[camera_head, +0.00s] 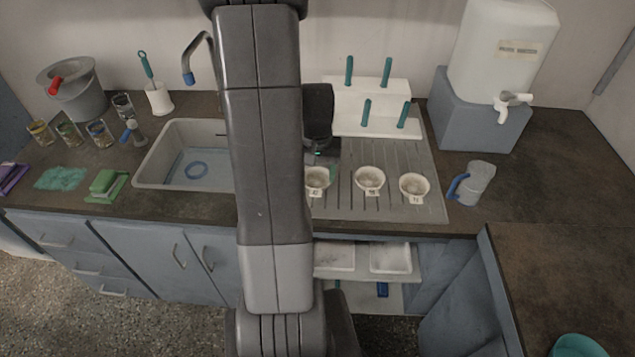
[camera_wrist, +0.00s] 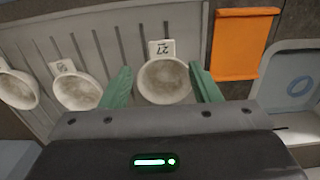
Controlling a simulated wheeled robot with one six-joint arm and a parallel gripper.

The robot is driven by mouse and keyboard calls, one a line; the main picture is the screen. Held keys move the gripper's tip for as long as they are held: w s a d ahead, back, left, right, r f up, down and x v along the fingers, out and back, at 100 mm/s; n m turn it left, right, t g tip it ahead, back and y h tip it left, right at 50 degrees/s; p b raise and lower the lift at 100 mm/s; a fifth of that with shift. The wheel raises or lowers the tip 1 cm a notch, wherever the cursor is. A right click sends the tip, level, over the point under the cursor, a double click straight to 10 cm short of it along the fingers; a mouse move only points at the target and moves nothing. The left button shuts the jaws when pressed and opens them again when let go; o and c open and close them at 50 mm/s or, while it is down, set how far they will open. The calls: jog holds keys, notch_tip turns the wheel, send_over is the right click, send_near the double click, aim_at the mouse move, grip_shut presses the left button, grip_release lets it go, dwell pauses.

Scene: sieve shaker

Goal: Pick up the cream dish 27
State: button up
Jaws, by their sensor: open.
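The cream dish 27 (camera_wrist: 164,92) is a small round bowl with a greyish inside. Its white tag (camera_wrist: 162,49) reads 27, upside down in the wrist view. My gripper (camera_wrist: 161,72) is open, with one green finger on each side of the dish; I cannot tell whether either finger touches it. In the head view the dish (camera_head: 317,180) is the leftmost visible one of the row on the ribbed drainer, partly hidden by my arm. My gripper is mostly hidden there.
Two similar dishes (camera_head: 370,179) (camera_head: 414,186) stand to its right on the drainer (camera_head: 430,205). An orange cloth or mat (camera_wrist: 241,45) lies beside it in the wrist view, towards the sink (camera_head: 160,165). A pegged white rack (camera_head: 345,115) stands behind; a jug (camera_head: 478,180) stands further right.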

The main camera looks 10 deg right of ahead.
aim_at(316, 191)
jog(key=shift+a+f+p, duration=0.15)
jog(key=shift+f+p, duration=0.2)
jog(key=shift+f, duration=2.35)
jog(key=c, duration=1.1)
